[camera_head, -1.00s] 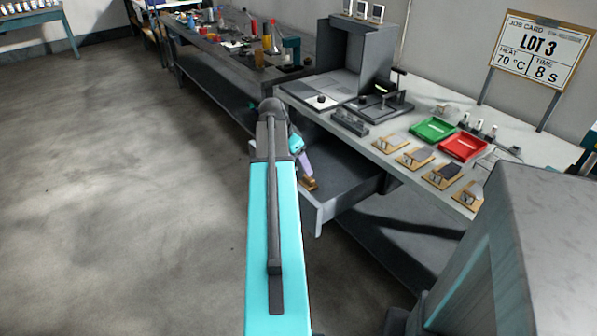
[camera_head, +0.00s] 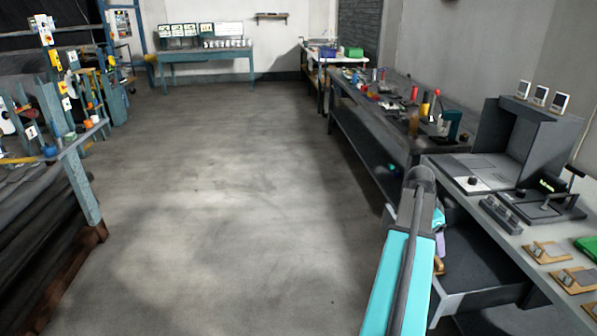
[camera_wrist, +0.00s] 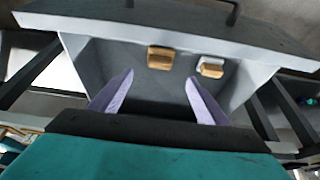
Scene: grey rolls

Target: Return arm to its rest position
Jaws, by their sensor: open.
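My gripper (camera_wrist: 160,78) shows in the wrist view as two pale purple fingers, spread apart with nothing between them. It is over an open grey drawer (camera_wrist: 88,55). Two wooden blocks, a left one (camera_wrist: 160,58) and a right one (camera_wrist: 209,67) with a pale part, lie in the drawer beyond the fingertips. In the head view my arm (camera_head: 398,275) reaches forward at the right, over the drawer (camera_head: 480,268). The arm's link hides most of the gripper there; only a bit of purple shows beside it.
A grey workbench (camera_head: 520,235) on the right holds a hood (camera_head: 535,130), a press-like device (camera_head: 545,205) and wooden-based pieces (camera_head: 546,252). A cluttered dark bench (camera_head: 365,98) stands beyond. Open floor (camera_head: 220,200) lies left of my arm. A rack table (camera_head: 85,185) stands far left.

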